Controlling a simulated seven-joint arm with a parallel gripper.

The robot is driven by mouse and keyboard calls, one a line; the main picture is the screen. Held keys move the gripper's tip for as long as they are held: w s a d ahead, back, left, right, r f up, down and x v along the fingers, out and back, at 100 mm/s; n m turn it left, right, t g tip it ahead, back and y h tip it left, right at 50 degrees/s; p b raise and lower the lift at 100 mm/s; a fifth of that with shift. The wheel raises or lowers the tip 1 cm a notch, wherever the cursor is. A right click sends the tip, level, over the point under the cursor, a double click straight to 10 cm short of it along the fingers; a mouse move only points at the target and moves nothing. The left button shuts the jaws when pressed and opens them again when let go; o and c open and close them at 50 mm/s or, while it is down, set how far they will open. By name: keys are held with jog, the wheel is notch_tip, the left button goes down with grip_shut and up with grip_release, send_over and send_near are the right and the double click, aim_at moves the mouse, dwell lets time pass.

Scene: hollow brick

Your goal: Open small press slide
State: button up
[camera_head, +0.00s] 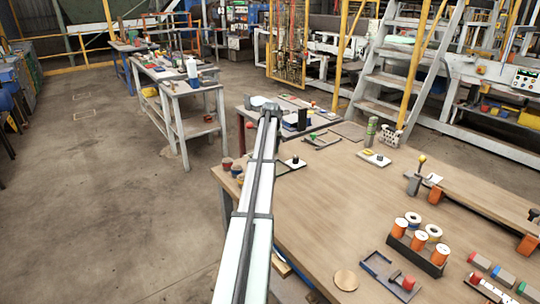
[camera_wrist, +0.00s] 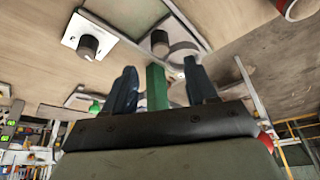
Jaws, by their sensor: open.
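My gripper (camera_wrist: 160,68) shows in the wrist view with two dark blue fingers spread apart. A green upright piece (camera_wrist: 157,90) stands in the gap between them; I cannot tell whether it touches either finger. A dark round knob (camera_wrist: 160,40) in a slim metal frame lies beyond the fingertips. In the head view, a flat frame with a black knob (camera_head: 294,160) lies right of my arm, and one with a green knob (camera_head: 313,136) lies farther back. I cannot tell which is the small press slide. My gripper is not clear in the head view.
A white plate with a dark knob (camera_wrist: 88,45) shows in the wrist view. The wooden table (camera_head: 330,215) has clear room in its middle. Orange spools (camera_head: 419,240), a tray with a red knob (camera_head: 407,283) and a raised wooden rail (camera_head: 480,195) stand to the right.

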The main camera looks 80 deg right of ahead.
jog(key=x, duration=0.8)
jog(key=shift+w, duration=0.1)
jog(key=shift+c, duration=0.5)
grip_shut()
